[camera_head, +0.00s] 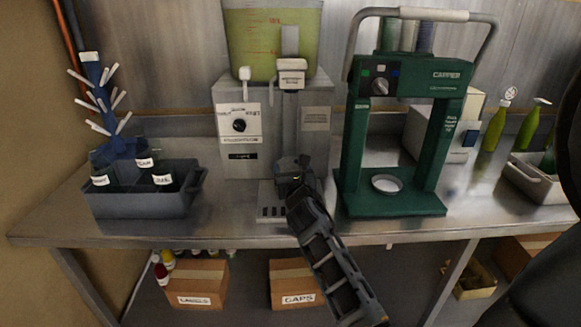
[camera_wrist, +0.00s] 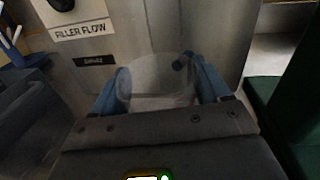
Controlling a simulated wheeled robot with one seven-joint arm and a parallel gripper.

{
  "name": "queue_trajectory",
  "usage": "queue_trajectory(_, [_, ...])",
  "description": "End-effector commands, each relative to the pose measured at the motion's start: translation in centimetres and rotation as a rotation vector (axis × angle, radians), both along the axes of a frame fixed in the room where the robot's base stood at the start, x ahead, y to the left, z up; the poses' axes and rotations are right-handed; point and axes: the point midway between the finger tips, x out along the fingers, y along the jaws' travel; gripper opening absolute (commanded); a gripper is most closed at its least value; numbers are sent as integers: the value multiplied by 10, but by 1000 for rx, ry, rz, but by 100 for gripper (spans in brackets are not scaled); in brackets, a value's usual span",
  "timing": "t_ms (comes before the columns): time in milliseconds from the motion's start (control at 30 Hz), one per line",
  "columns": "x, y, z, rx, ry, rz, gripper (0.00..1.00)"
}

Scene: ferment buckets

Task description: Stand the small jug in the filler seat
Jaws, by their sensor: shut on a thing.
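My gripper (camera_wrist: 162,90) is shut on a clear, see-through small jug (camera_wrist: 158,75), with one blue fingertip on each side of it. The jug looks roughly upright, in front of the grey filler (camera_wrist: 215,32). In the head view my gripper (camera_head: 288,172) is at the filler's front, below its spout (camera_head: 291,80). The filler seat, a pale slotted base (camera_head: 270,213), shows under and left of my gripper. My gripper hides the jug in the head view. I cannot tell whether the jug's bottom touches the seat.
The green capper (camera_head: 350,150) stands close on the right. A dark crate (camera_head: 140,205) with labelled dark bottles is on the left, by a blue drying rack (camera_head: 92,75). The steel bench (camera_head: 235,225) is bare between crate and filler. Green bottles (camera_head: 495,128) stand far right.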

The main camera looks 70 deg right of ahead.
Motion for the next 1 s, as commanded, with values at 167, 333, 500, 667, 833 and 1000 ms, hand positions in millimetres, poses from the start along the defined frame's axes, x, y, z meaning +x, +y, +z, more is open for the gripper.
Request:
queue_trajectory(167, [0, 0, -1, 0, 0, 0, 46])
queue_trajectory(333, [0, 0, -1, 1, 0, 0, 46])
queue_trajectory(500, [0, 0, -3, 2, 0, 1, 46])
queue_trajectory(667, [1, 1, -6, 3, 2, 1, 46])
queue_trajectory(833, [0, 1, -7, 4, 3, 1, 46])
queue_trajectory(1000, [0, 1, -7, 4, 2, 0, 85])
